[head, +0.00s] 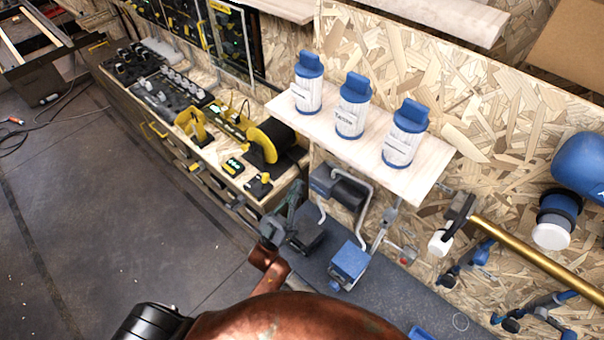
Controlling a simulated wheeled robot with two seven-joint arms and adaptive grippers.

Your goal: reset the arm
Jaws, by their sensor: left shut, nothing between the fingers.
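I cannot tell whether the gripper touches the panel. My right gripper is not in view.
A wooden shelf (440,180) holds three blue-and-white bottles (352,105). A workbench with yellow and black tools (270,140) runs along the wall. Grey floor (95,215) at left is clear.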

